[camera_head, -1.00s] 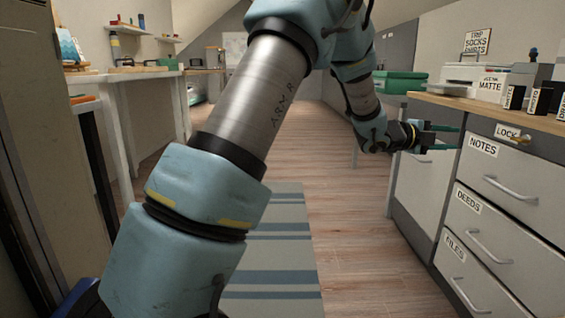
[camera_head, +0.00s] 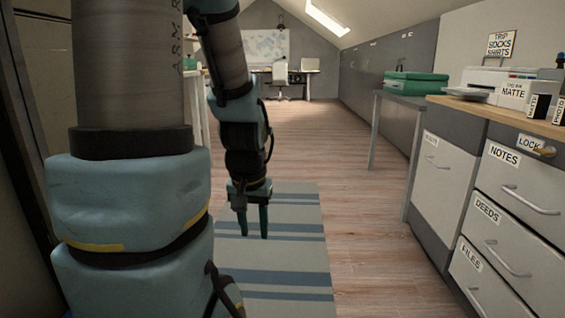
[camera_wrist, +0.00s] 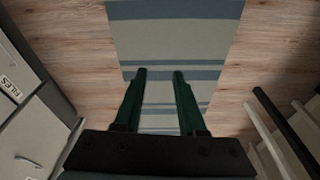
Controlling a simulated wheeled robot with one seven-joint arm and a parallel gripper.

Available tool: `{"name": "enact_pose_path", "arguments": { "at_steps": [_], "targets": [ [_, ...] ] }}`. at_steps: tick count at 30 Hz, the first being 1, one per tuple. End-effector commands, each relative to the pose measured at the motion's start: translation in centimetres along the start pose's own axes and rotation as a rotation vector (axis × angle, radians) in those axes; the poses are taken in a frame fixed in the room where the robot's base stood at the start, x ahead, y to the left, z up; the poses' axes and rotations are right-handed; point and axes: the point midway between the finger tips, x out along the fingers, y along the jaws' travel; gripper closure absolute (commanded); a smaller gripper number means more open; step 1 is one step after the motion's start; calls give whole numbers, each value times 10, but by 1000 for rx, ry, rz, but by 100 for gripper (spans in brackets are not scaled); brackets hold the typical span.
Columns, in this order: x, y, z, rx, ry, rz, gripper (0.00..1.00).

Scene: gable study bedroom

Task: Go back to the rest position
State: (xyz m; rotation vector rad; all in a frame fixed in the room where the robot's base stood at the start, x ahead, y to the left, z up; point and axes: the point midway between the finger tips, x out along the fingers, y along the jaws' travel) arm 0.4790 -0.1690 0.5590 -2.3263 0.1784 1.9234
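My gripper (camera_head: 254,222) hangs pointing down above the striped rug in the head view, with nothing in it. Its two dark green fingers stand apart with a clear gap in the wrist view (camera_wrist: 159,75), and only rug shows between them. My arm fills the left of the head view, folded down, and hides part of the room behind it.
A drawer cabinet (camera_head: 483,180) labelled NOTES, DEEDS and FILES stands at the right. A grey-blue striped rug (camera_head: 290,215) lies on the wood floor. A green box (camera_head: 416,86) sits on a table beyond the cabinet. The floor (camera_head: 330,145) ahead is clear.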

Motion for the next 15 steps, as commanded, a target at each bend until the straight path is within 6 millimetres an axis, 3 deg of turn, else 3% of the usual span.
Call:
{"name": "enact_pose_path", "arguments": {
  "at_steps": [1,3,11,15],
  "targets": [
    [-4,-4,23,-84,-54,9,60],
    [-28,-3,17,-79,-54,10,60],
    [-90,-4,4,-72,-51,9,60],
    [-132,-4,-5,-70,-50,9,60]
  ]
}}
